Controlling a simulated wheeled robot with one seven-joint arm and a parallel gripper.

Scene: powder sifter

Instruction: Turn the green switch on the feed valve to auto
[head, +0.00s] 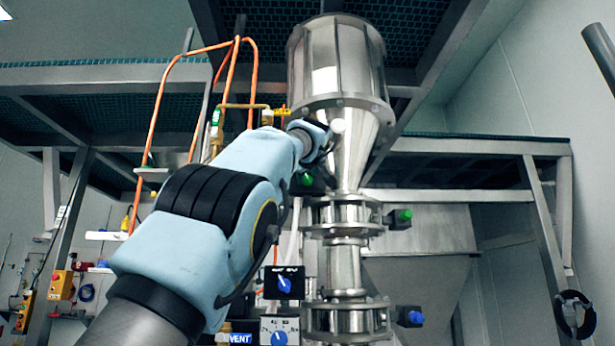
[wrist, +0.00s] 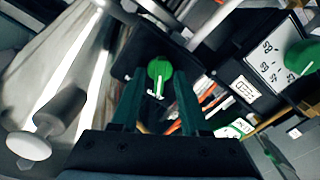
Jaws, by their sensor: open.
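The green switch (wrist: 159,72) sits on a dark panel in the wrist view. It lies between and just beyond the fingertips of my gripper (wrist: 158,88). The two dark green fingers are apart, one at each side of the switch, with nothing held. I cannot tell whether they touch it. White marks show at the switch's lower edge, too small to read. A FEED label (wrist: 245,85) is to the right of it. In the head view a green knob (head: 306,179) shows beside my wrist; my arm hides the fingers there.
A second green knob (wrist: 302,57) sits on a white dial plate (wrist: 272,62) at the right. The steel hopper (head: 335,70) stands close behind my arm. A blue knob (head: 284,284) is on a black panel lower down. A white-capped metal rod (wrist: 28,146) is at lower left.

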